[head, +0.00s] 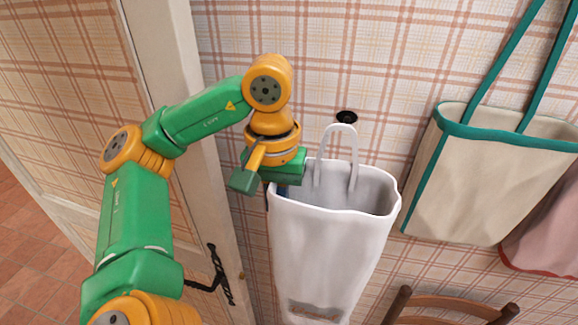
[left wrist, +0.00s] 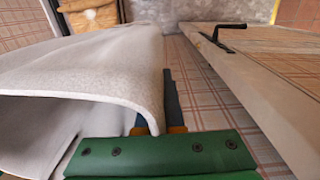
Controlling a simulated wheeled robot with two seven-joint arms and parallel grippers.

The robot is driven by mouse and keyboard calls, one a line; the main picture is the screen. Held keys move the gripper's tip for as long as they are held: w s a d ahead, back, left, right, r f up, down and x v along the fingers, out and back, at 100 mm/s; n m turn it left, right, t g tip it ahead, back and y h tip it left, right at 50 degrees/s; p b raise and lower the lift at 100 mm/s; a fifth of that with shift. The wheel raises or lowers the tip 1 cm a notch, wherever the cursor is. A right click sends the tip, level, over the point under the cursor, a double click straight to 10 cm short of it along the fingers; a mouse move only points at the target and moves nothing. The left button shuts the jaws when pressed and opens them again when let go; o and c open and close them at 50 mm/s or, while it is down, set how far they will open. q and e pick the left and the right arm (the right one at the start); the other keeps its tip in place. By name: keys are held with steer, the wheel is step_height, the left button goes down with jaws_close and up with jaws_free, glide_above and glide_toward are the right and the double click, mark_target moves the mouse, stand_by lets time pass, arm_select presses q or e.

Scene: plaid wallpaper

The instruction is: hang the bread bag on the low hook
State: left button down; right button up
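The white bread bag (head: 325,255) is upright and open at the top, with a brownish label low on its front. Its handle loop (head: 338,128) stands up just below the black hook (head: 346,117) on the wall. I cannot tell whether the loop is over the hook. My left gripper (head: 283,188) is at the bag's left rim. In the left wrist view, its fingers (left wrist: 158,118) lie on either side of the pale bag wall (left wrist: 90,75) and pinch it. One finger is mostly hidden by the fabric. My right gripper is not in view.
A cream bag with teal straps (head: 480,180) hangs to the right, with a pinkish bag (head: 545,240) beside it. A wooden chair (head: 450,305) stands below. A white door (head: 165,60) with a black handle (head: 215,275) is at the left.

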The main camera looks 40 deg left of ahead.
arm_select(q)
steer(key=w+a+f, duration=0.2)
steer(key=w+a, duration=0.2)
steer(key=w, duration=0.4)
steer(key=shift+w+a+f, duration=0.2)
steer(key=shift+f, duration=0.15)
stand_by(0.4)
stand_by(0.5)
steer(key=c, duration=1)
jaws_free()
steer(key=shift+o, duration=0.2)
